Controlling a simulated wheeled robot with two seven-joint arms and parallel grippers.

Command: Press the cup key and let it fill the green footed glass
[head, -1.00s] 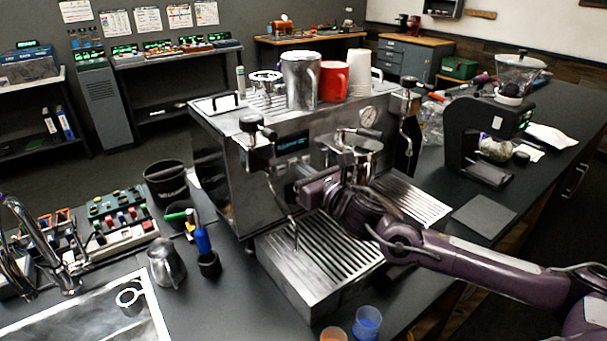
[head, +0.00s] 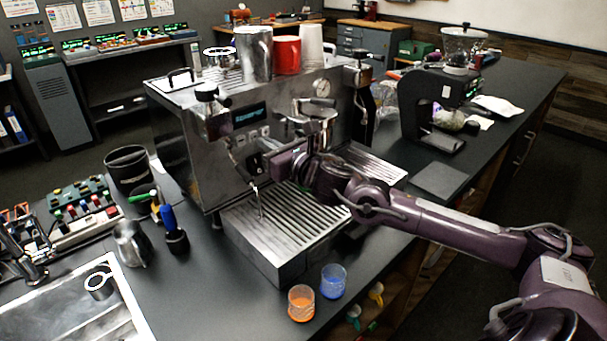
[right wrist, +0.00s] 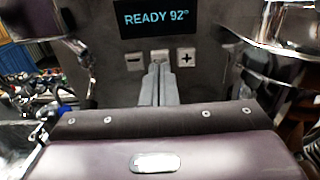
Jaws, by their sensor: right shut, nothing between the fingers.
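The espresso machine (head: 175,125) stands on the dark counter. Its display (right wrist: 157,18) reads "READY 92°" in the right wrist view. Below it are a minus key (right wrist: 135,62), a middle key (right wrist: 160,54) and a plus key (right wrist: 186,57). My right gripper (right wrist: 160,68) is shut and empty, its fingertips at the middle key and covering its lower part. I cannot tell whether they touch it. In the head view my right gripper (head: 268,150) reaches the machine's front above the slatted drip tray (head: 255,238). I cannot make out the green footed glass. My left gripper is out of view.
An orange cup (head: 301,303) and a blue cup (head: 333,281) stand near the counter's front edge. A portafilter (head: 315,110) is beside my right gripper. A steel pitcher (head: 130,243) stands left of the machine. A black grinder (head: 435,105) stands to the right.

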